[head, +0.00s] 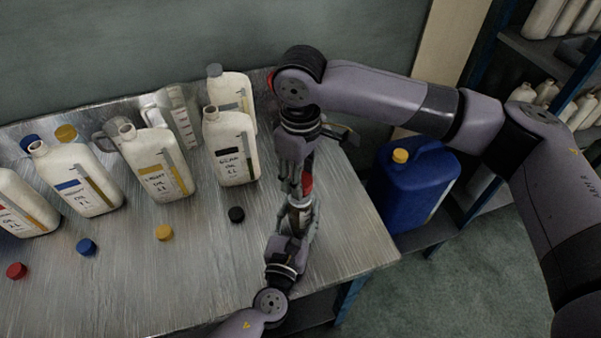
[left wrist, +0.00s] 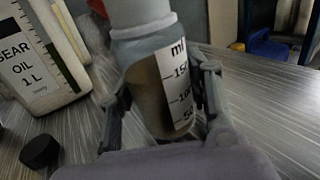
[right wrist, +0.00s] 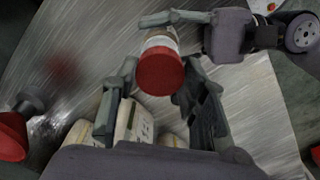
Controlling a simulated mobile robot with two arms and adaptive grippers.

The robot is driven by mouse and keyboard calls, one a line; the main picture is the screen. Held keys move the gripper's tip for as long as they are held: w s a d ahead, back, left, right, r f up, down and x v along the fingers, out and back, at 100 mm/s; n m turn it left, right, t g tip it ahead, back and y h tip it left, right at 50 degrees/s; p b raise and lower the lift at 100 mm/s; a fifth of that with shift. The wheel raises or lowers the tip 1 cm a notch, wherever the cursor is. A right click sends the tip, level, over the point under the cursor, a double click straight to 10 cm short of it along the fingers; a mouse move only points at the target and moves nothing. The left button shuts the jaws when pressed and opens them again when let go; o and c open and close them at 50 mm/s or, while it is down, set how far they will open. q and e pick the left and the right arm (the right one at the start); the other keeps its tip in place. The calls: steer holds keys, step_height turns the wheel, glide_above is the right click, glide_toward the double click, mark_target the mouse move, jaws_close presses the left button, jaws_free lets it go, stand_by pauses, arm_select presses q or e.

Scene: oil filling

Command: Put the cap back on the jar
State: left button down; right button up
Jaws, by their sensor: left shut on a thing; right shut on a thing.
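My left gripper (head: 300,212) is shut around the jar (left wrist: 165,95), which has a white ml scale and dark brown contents. My right gripper (head: 302,178) points down from above. It is shut on the red cap (right wrist: 160,70), which also shows as a small red patch in the head view (head: 307,184). In the right wrist view the cap lies in line with the jar's top, its flat face toward the camera. The fingers hide much of the contact, and I cannot tell whether the cap is seated.
Several white oil bottles (head: 231,150) stand left of the grippers. Red (head: 16,271), blue (head: 86,247), yellow (head: 164,232) and black (head: 236,214) caps lie on the metal table (head: 120,295). A blue canister (head: 415,185) stands beyond the table's right edge.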

mark_target(300, 207)
steer(key=shift+f, duration=0.85)
steer(key=shift+f, duration=0.6)
